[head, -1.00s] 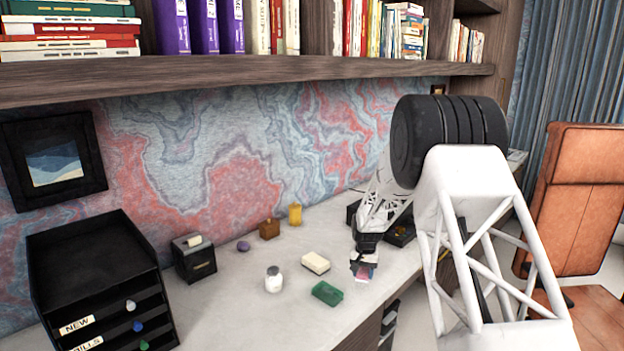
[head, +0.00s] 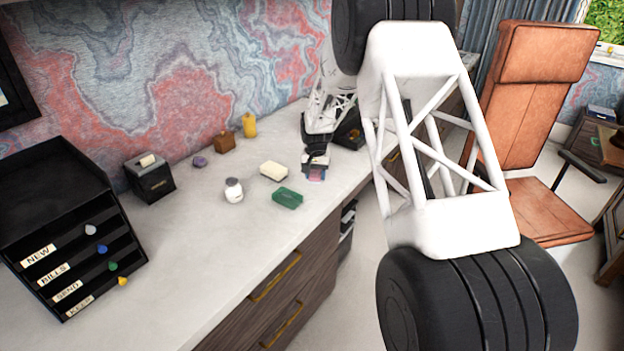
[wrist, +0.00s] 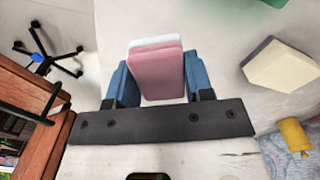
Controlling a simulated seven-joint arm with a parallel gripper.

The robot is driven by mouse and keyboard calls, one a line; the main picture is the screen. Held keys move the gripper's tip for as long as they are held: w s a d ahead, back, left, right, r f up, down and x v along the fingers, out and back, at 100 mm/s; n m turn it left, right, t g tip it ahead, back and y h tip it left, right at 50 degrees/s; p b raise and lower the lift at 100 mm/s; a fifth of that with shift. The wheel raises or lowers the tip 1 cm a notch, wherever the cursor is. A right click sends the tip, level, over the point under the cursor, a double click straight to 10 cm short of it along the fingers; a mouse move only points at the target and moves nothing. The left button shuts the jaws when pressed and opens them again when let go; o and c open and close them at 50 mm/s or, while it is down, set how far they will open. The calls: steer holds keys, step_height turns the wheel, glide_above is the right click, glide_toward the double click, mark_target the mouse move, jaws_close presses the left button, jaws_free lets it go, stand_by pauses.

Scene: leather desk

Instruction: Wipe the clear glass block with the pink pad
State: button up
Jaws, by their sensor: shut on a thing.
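My gripper (wrist: 158,80) is shut on the pink pad (wrist: 157,77), which sits between the blue fingers in the wrist view, with a paler layer along its far edge. In the head view my gripper (head: 316,164) holds the pad (head: 315,174) over the right part of the desk, right of a cream block (head: 273,171) and a green block (head: 287,198). I cannot tell whether the pad touches the desk. I cannot make out a clear glass block in either view.
The cream block also shows in the wrist view (wrist: 279,64). A white jar (head: 234,190), purple item (head: 200,161), brown block (head: 225,143), yellow item (head: 249,125) and black box (head: 150,179) stand leftward. A black drawer tray (head: 75,230) is far left. The front desk surface is clear.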

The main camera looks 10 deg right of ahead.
steer(key=s+a+r, duration=0.5)
steer(key=s+a, duration=0.1)
steer(key=a, duration=0.2)
steer(key=shift+a+r, duration=0.15)
steer(key=shift+r, duration=0.05)
steer(key=shift+s+f, duration=0.1)
steer(key=shift+f, duration=0.05)
